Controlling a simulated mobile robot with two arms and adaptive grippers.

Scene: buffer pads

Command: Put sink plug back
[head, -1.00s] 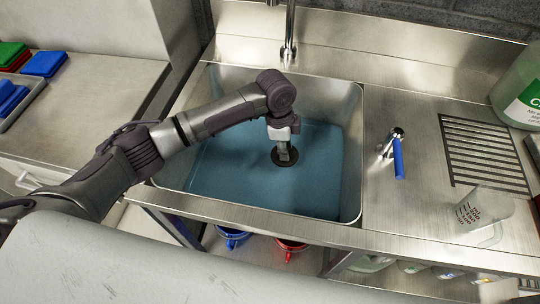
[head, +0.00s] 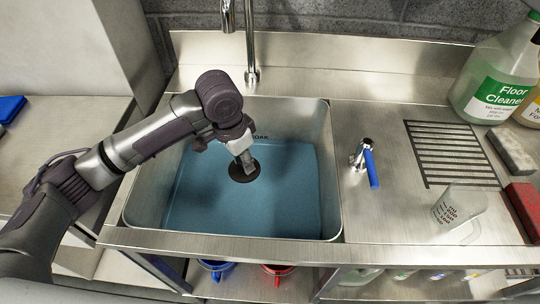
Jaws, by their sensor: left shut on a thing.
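The sink plug (head: 242,174) is a dark round disc in the head view, seen over the blue water (head: 290,200) in the sink (head: 150,170). My left gripper (head: 246,158) points down into the basin and is shut on the plug from above. I cannot tell exactly how high the plug is above the sink bottom. The drain hole is not visible. My right gripper is not in view.
A chrome faucet (head: 250,50) stands behind the basin. A blue-handled tap (head: 370,165), a measuring jug (head: 458,208), a drain grate (head: 447,155) and a floor cleaner bottle (head: 490,75) are on the right counter. Blue (head: 217,268) and red (head: 278,272) buckets are below.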

